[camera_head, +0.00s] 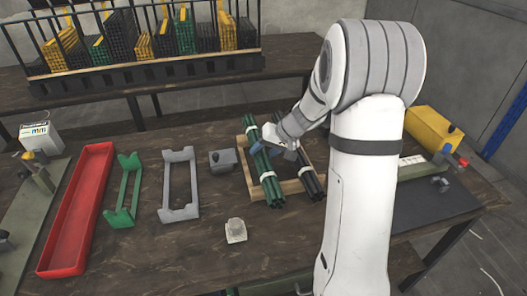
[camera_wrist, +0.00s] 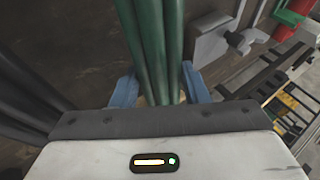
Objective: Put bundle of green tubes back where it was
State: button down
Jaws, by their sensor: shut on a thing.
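The bundle of green tubes (camera_head: 272,188) has white bands and lies over the left part of a wooden frame (camera_head: 293,187) on the bench. I cannot tell whether it rests on the frame or hangs just above. A bundle of black tubes (camera_head: 307,172) lies to its right in the same frame. My gripper (camera_head: 275,150) is shut on the green bundle near its middle. In the wrist view, the blue fingers of my gripper (camera_wrist: 160,92) stand on both sides of the green tubes (camera_wrist: 154,40). The black tubes (camera_wrist: 25,95) pass at the left there.
Left of the frame are a small grey box (camera_head: 222,160), a grey holder (camera_head: 167,190), a green holder (camera_head: 112,217) and a red tray (camera_head: 45,262). A pale block (camera_head: 236,231) stands in front. A black rack (camera_head: 160,72) stands behind. A yellow box (camera_head: 433,127) stands right.

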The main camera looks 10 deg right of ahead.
jog(key=shift+f, duration=0.2)
jog(key=c, duration=0.8)
grip_release()
jog(key=shift+r, duration=0.2)
jog(key=shift+r, duration=0.2)
jog(key=p+v, duration=0.1)
jog(key=v, duration=1)
jog(key=s+a+h, duration=0.2)
jog(key=s, duration=0.6)
jog(key=s+a+g+h, duration=0.1)
jog(key=s+a+h, duration=0.1)
jog(key=s, duration=0.6)
jog(key=s+a+n+g+h, duration=0.1)
jog(key=s+a+h, duration=0.1)
jog(key=s, duration=0.5)
jog(key=shift+s+a+r, duration=0.15)
jog(key=shift+s+a, duration=0.05)
jog(key=shift+s, duration=0.2)
